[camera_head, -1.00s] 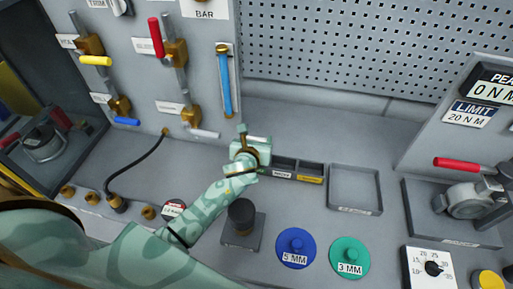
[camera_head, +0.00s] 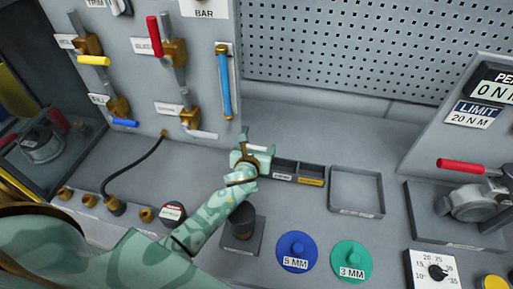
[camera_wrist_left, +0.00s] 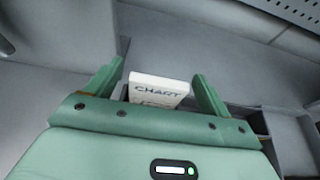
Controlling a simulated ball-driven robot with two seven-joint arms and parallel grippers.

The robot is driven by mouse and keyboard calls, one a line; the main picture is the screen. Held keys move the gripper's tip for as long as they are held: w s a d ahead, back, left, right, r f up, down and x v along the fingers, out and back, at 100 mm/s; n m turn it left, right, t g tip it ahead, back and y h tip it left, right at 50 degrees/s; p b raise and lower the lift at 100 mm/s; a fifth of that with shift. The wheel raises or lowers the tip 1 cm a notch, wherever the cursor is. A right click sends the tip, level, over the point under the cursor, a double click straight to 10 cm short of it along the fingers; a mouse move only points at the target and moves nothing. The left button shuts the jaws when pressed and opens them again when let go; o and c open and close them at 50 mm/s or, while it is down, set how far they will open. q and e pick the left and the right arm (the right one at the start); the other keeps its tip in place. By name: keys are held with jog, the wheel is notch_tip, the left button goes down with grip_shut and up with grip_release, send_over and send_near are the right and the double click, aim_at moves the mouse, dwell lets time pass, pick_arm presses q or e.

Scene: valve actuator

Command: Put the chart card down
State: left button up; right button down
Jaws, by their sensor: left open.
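The white chart card (camera_wrist_left: 158,90), with "CHART" printed in blue, shows in the left wrist view between the two green fingers of my left gripper (camera_wrist_left: 158,72). The fingers stand apart with gaps on both sides of the card. The card appears to be at a dark-edged bin; its lower part is hidden by my gripper body. In the head view my left gripper (camera_head: 252,150) is at the left end of the small bin row (camera_head: 297,172), and the card cannot be made out there. My right gripper is not in view.
An empty grey tray (camera_head: 356,190) lies right of the bins. A black knob (camera_head: 241,217), a blue 5 MM disc (camera_head: 297,251) and a green 3 MM disc (camera_head: 350,261) sit in front. The valve panel (camera_head: 140,60) rises at left, a pegboard (camera_head: 370,45) behind.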

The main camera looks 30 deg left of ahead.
pick_arm(q)
jog(key=p+v, duration=0.4)
jog(key=v, duration=0.3)
jog(key=shift+s+p, duration=0.2)
jog(key=shift+p, duration=0.15)
jog(key=shift+d, duration=0.1)
jog(key=shift+r, duration=0.1)
